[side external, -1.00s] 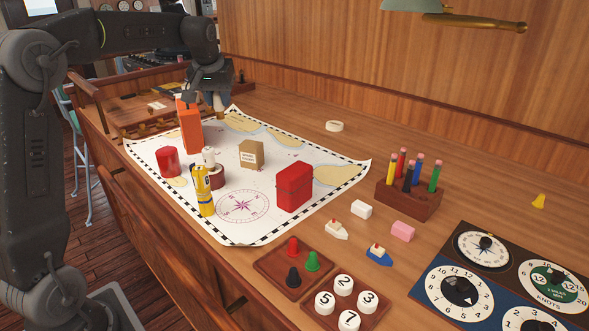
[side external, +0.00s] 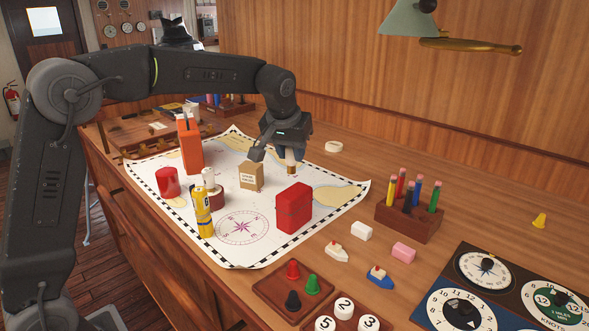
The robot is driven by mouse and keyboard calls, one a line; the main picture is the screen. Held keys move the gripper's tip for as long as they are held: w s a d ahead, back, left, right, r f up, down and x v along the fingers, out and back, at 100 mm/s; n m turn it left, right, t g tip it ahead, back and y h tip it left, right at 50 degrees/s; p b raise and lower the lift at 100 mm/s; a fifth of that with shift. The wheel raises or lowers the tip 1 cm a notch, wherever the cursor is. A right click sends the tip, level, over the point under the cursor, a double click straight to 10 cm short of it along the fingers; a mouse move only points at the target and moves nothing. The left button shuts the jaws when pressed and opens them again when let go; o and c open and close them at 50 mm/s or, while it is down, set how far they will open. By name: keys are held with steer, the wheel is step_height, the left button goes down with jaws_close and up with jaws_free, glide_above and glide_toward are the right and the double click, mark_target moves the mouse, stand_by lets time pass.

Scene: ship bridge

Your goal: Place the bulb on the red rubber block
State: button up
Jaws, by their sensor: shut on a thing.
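My gripper (side external: 280,153) is shut on the bulb (side external: 291,161), a small pale piece with a brass-brown lower end. It holds the bulb above the far right part of the chart, partly hidden by the fingers. A large red block (side external: 293,210) stands upright on the chart, nearer the camera than my gripper and apart from it. I cannot tell from its look whether it is rubber. A small cardboard box (side external: 251,176) stands just left of and below my gripper.
On the chart (side external: 262,250) stand an orange case (side external: 190,147), a red cylinder (side external: 169,183), a yellow bottle (side external: 203,214) and a white-topped dark red object (side external: 215,197). A pencil holder (side external: 407,219), small boats and blocks lie right. A lamp (side external: 411,18) hangs above.

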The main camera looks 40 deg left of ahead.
mark_target(293, 163)
steer(key=shift+w+d+f, duration=0.2)
steer(key=shift+d, duration=0.1)
steer(key=shift+f, duration=2)
steer(key=shift+f, duration=0.15)
steer(key=o, duration=0.9)
